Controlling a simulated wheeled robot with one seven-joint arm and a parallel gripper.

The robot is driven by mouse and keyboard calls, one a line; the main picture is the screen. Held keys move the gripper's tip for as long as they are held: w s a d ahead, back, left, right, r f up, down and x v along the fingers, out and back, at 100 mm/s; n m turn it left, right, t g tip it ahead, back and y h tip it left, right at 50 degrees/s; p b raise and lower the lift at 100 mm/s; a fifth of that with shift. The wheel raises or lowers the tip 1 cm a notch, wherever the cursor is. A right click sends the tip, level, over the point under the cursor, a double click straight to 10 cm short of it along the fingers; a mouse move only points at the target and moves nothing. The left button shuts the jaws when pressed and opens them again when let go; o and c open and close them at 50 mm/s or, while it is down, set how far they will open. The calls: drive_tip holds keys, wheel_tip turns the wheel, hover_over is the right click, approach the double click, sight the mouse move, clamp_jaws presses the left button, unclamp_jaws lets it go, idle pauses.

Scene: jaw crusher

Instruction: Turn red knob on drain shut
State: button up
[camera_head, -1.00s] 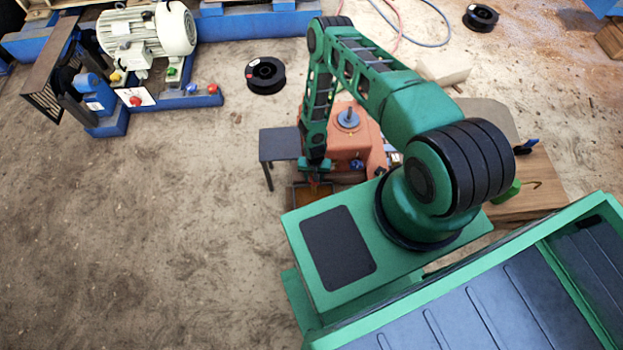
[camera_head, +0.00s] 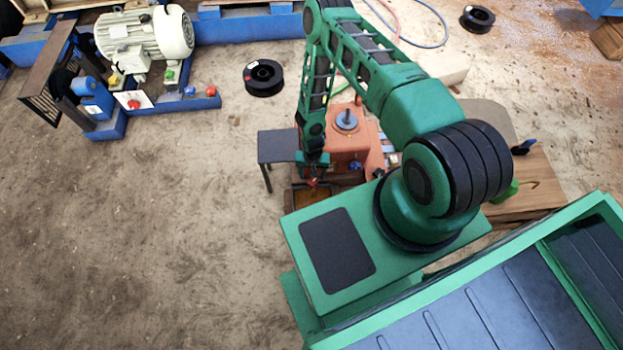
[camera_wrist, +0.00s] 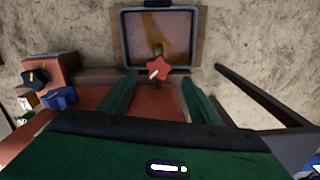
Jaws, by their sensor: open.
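The red knob (camera_wrist: 158,69) on the drain shows in the wrist view as a star-shaped red handle with a small white mark. In the head view my gripper (camera_head: 313,174) is low at the front of the orange machine (camera_head: 338,150), where the arm partly hides the drain.
A blue knob (camera_wrist: 60,98) and a dark knob (camera_wrist: 35,79) stand left in the wrist view. A dark metal stand (camera_head: 275,146) is left of the orange machine. A motor (camera_head: 145,35) and a black spool (camera_head: 264,77) are farther left. The floor at lower left is clear.

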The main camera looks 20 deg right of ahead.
sight(312, 181)
drive_tip(key=shift+a+r, duration=0.1)
drive_tip(key=shift+r, duration=2.5)
drive_tip(key=shift+r, duration=0.1)
